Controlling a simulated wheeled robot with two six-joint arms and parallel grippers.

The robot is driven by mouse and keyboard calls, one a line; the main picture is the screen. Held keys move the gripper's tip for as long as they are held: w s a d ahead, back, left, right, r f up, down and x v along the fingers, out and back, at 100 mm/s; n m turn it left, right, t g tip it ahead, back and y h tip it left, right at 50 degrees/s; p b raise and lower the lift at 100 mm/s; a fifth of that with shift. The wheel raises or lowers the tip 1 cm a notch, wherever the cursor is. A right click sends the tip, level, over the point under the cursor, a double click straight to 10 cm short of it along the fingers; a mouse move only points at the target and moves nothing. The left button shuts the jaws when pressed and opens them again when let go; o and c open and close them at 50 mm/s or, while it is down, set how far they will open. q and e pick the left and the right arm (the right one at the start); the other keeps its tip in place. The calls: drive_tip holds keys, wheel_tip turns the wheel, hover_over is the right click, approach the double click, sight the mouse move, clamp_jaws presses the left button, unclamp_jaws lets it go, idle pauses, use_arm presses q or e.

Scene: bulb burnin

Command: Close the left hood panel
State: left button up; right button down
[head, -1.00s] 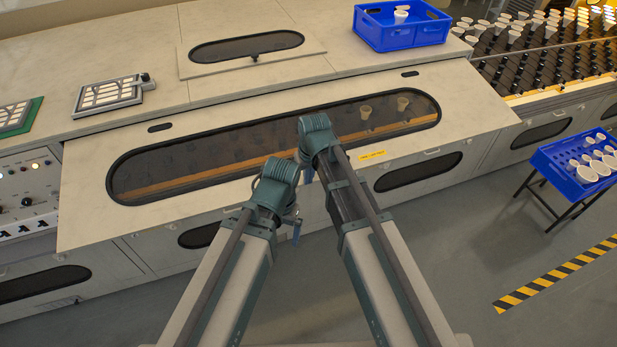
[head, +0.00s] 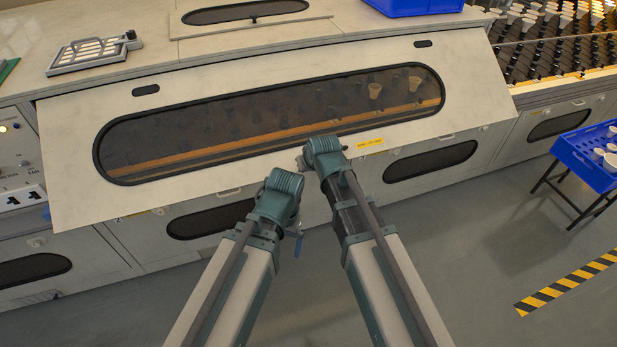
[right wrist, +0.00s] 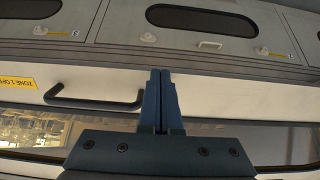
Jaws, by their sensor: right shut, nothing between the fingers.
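The large pale hood panel (head: 480,95) with a long dark oval window (head: 270,115) slopes outward at the front of the machine. Its lower edge stands out over the lower cabinets. In the right wrist view a black bar handle (right wrist: 97,102) is on the panel beside a yellow label (right wrist: 17,83). My right gripper (right wrist: 160,73) is shut and empty, beside the handle's end in that picture; contact cannot be told. In the head view it is mostly hidden behind its wrist. My left gripper (head: 298,242) hangs below the panel's lower edge, mostly hidden by its arm.
Lower cabinet doors (head: 430,161) with oval windows run beneath the panel. A blue crate (head: 415,5) and a white slotted fixture (head: 92,53) sit on top. A blue tray on a stand (head: 590,158) is at the right. The floor (head: 450,260) in front is clear.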

drive_tip(key=w+a+f+t+y+b, duration=0.1)
drive_tip(key=w+a+f+t+b, duration=0.1)
drive_tip(key=w+f+b, duration=0.65)
drive_tip(key=w+a+f+t+y+b, duration=0.1)
drive_tip(key=w+a+f+t+b, duration=0.15)
drive_tip(key=f+b, duration=0.6)
drive_tip(key=w+a+f+t+b, duration=0.1)
drive_tip(key=w+a+b, duration=0.1)
drive_tip(key=w+b, duration=0.4)
drive_tip(key=w+a+f+t+b, duration=0.1)
drive_tip(key=w+a+t+b, duration=0.1)
drive_tip(key=w+b, duration=0.5)
drive_tip(key=shift+w+y, duration=0.3)
drive_tip(key=shift+w, duration=0.6)
drive_tip(key=shift+t, duration=0.25)
drive_tip(key=shift+d, duration=0.1)
